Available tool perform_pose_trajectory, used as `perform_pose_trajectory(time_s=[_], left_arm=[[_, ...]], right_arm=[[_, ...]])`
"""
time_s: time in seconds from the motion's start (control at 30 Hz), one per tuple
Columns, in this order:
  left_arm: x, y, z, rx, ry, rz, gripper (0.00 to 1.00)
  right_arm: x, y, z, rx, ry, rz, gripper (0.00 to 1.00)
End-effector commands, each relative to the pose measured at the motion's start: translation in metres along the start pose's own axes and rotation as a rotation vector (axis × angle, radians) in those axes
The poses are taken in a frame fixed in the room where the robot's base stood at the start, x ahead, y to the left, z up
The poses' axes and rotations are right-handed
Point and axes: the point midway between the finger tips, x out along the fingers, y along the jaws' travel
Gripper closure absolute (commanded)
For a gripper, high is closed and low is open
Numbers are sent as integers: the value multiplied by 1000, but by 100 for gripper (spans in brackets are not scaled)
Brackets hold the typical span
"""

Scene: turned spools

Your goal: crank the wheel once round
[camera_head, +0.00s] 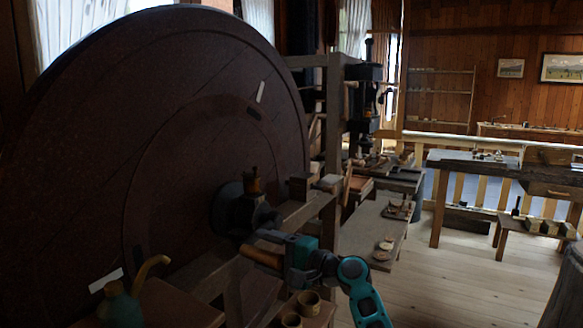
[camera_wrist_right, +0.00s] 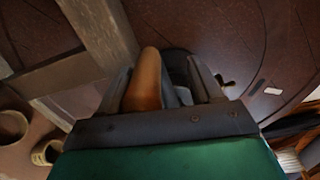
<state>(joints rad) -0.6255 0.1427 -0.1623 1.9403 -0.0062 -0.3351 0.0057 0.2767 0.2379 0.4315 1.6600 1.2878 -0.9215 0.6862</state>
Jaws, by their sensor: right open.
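The large dark wheel (camera_head: 190,70) stands upright and fills the left of the head view; its face also shows in the right wrist view (camera_wrist_right: 240,30). A wooden crank handle (camera_head: 262,257) sticks out low near the hub (camera_head: 228,210). My right gripper (camera_head: 275,246) is at the handle, with its teal wrist to the right. In the right wrist view the rounded handle (camera_wrist_right: 145,82) lies between the two open fingers (camera_wrist_right: 168,85), nearer the left one. Whether either finger touches it, I cannot tell. My left gripper is not in view.
A wooden frame (camera_head: 333,110) stands beside the wheel. A can with a curved spout (camera_head: 122,305) is at the lower left. Small round wooden pieces (camera_head: 308,301) sit below my gripper. A low bench (camera_head: 365,233) stands to the right, with open floor (camera_head: 460,270) beyond.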

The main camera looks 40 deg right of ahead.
Motion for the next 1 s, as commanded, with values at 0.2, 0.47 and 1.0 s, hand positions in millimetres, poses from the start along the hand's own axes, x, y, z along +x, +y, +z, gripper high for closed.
perform_pose_trajectory(time_s=[0.2,0.47,1.0], left_arm=[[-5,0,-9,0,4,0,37],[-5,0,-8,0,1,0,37],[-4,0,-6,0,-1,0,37]], right_arm=[[0,-37,-1,135,-3,-31,53],[-2,-64,-8,308,-3,-32,53],[-3,-110,-34,669,-6,-31,53]])
